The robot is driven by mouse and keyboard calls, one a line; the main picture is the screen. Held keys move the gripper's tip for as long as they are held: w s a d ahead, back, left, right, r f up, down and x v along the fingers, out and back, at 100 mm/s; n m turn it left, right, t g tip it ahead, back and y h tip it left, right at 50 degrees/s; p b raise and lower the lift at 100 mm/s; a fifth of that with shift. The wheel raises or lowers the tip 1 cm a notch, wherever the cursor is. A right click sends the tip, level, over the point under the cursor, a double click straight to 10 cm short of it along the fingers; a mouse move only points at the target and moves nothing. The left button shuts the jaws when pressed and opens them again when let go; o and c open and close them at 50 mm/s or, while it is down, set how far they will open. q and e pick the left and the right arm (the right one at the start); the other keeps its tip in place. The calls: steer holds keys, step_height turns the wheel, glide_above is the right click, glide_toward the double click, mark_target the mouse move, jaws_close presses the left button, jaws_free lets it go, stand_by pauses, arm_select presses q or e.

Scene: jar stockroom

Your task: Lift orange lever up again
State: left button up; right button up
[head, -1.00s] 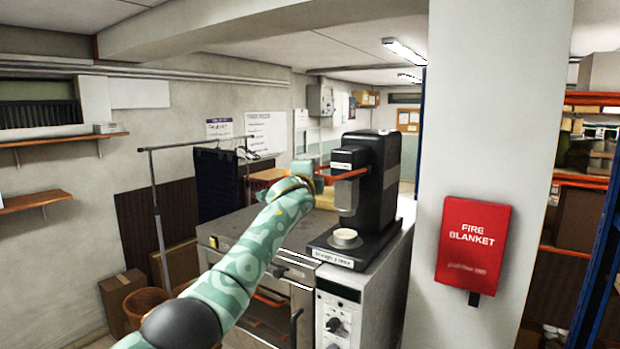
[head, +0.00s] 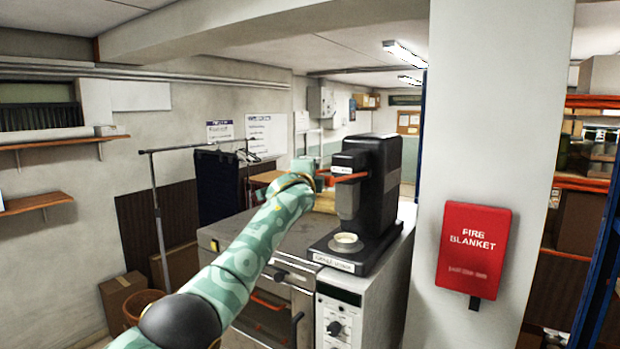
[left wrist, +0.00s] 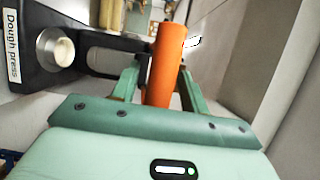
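The black dough press (head: 378,190) stands on a light cabinet. Its orange lever (head: 345,178) sticks out to the left, close to level and tilted slightly down toward its free end. My left gripper (head: 316,182) is at the lever's free end. In the left wrist view the orange lever (left wrist: 164,65) runs between the two green fingers of my left gripper (left wrist: 158,78). The right finger is close against it, and a narrow gap shows at the left finger, so the fingers look open around it. My right gripper is not in view.
A small pale round cup (head: 345,241) sits on the press base under its head. An oven (head: 275,270) stands left of the cabinet. A white pillar (head: 490,120) with a red fire blanket box (head: 474,247) stands close on the right.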

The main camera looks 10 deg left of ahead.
arm_select(q)
steer(key=shift+s+d+f+b, duration=0.1)
steer(key=shift+s+f+b, duration=0.15)
steer(key=shift+s+b, duration=0.5)
steer(key=s+b, duration=0.5)
steer(key=s, duration=0.9)
steer(key=shift+s+d+r, duration=0.25)
steer(key=shift+s+r, duration=0.1)
steer(key=shift+s, duration=0.05)
